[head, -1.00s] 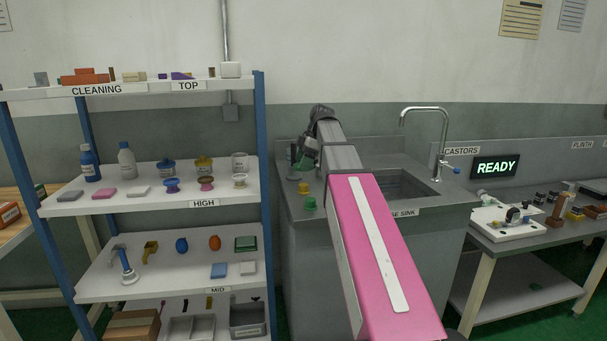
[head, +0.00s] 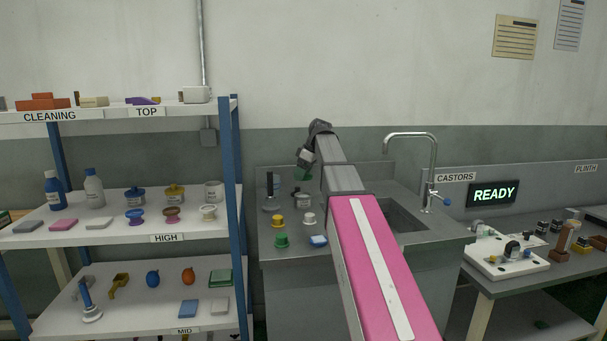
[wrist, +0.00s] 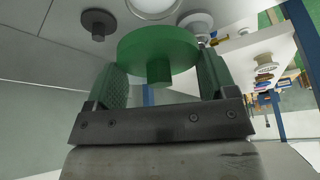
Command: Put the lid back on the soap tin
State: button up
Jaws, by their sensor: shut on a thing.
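My gripper (wrist: 158,62) is shut on a green round lid-like disc (wrist: 155,42) with a short stem (wrist: 158,70) pointing back between the fingers. In the head view my gripper (head: 304,165) hangs over the back left of the sink counter, with the green piece (head: 303,173) below it. I cannot tell for sure which thing is the soap tin. A pale round rim (wrist: 152,8), partly cut off, shows just beyond the disc in the wrist view.
The sink counter (head: 268,222) holds a green knobbed piece (head: 281,240), a yellow one (head: 277,220), a white one (head: 309,218) and a blue block (head: 318,240). A dark upright piece (head: 270,188) stands behind them. A shelf rack (head: 228,150) is at left, a tap (head: 428,165) at right.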

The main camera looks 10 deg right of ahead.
jog(key=shift+f, duration=3.15)
jog(key=shift+f, duration=0.15)
jog(key=o, duration=0.8)
jog(key=shift+r, duration=3.5)
grip_shut()
